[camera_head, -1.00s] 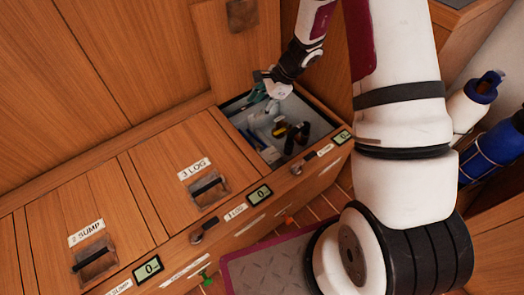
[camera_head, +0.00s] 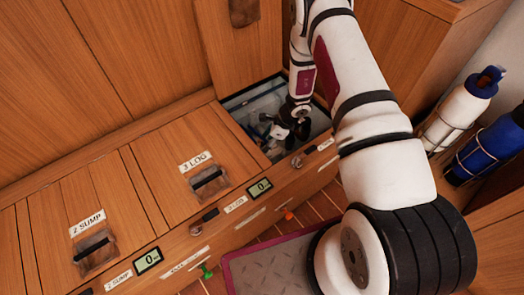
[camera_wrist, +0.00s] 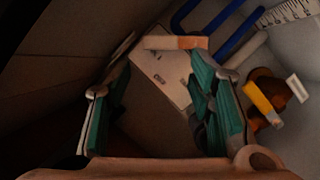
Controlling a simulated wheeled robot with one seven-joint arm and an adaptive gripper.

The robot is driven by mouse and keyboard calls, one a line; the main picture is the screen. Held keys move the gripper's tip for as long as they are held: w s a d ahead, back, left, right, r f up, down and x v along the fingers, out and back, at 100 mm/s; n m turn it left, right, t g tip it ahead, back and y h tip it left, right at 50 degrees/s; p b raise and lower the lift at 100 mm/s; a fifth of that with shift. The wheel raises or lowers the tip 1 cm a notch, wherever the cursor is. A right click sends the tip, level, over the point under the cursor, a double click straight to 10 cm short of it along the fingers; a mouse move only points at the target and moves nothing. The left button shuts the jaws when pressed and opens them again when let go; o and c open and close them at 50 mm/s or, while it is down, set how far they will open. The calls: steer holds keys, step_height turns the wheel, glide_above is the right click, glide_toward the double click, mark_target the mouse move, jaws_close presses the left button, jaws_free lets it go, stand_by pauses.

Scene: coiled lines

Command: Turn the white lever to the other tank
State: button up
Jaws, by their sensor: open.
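My gripper (camera_head: 268,143) is down inside the open compartment (camera_head: 318,118) at the right of the wooden bench. In the wrist view my gripper (camera_wrist: 158,78) is open, with teal pads on both fingers. Between and beyond the fingers is a white block or plate (camera_wrist: 166,74) with small dark markings. A pale, orange-tinted bar (camera_wrist: 175,43) lies across its far end; I cannot tell for certain whether this is the white lever. No contact between fingers and bar is clear. In the head view my arm and gripper hide this part.
In the wrist view, blue pipes (camera_wrist: 232,38), a yellow-handled item (camera_wrist: 262,103) and a white ruled strip (camera_wrist: 286,12) lie to the right. Closed hatches marked LOG (camera_head: 208,182) and SUMP (camera_head: 95,251) are left of the compartment. A white bottle (camera_head: 458,112) and blue bottle (camera_head: 490,150) stand far right.

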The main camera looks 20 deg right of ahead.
steer(key=b+x, duration=0.1)
steer(key=x, duration=0.5)
steer(key=shift+b, duration=0.4)
jaws_close()
